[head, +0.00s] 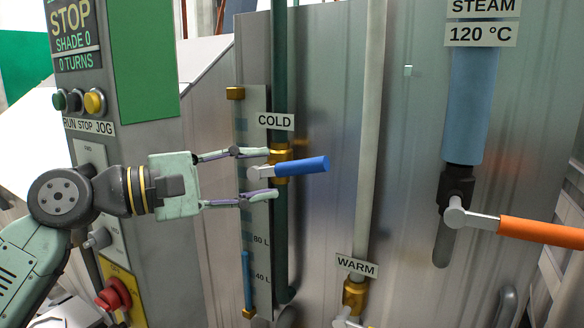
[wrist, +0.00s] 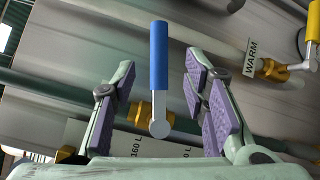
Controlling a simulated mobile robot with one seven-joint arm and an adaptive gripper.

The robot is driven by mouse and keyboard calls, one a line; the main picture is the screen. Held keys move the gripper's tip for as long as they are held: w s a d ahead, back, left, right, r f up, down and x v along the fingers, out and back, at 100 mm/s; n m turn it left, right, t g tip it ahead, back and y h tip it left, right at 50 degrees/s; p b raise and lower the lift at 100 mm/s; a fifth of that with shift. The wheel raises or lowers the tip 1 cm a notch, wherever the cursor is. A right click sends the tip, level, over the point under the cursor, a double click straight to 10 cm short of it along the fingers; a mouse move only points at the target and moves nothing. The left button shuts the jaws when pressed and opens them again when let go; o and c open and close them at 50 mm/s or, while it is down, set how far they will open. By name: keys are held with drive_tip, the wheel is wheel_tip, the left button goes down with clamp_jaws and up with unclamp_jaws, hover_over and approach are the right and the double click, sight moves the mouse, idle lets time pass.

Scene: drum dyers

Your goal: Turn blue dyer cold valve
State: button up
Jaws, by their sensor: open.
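The cold valve has a blue handle (head: 302,166) on a brass body (head: 280,154), under the COLD sign (head: 276,121) in the head view. The handle points right and slightly up from its grey pivot. My gripper (head: 262,173) is open, with one finger above and one below the valve's pivot side. In the wrist view the blue handle (wrist: 159,56) stands upright between the open fingers (wrist: 165,100), with visible gaps on both sides. The brass body (wrist: 150,108) shows behind the lever.
A WARM valve (head: 354,292) sits low to the right. An orange steam handle (head: 540,232) is at the far right. A sight gauge (head: 247,280) runs beside the dark cold pipe (head: 280,70).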

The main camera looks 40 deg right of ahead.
sight(299, 168)
drive_tip(key=p+x, duration=0.3)
drive_tip(key=x, duration=0.6)
drive_tip(key=shift+s, duration=0.1)
drive_tip(key=shift+r, duration=0.1)
drive_tip(key=shift+c, duration=0.2)
clamp_jaws()
idle(0.3)
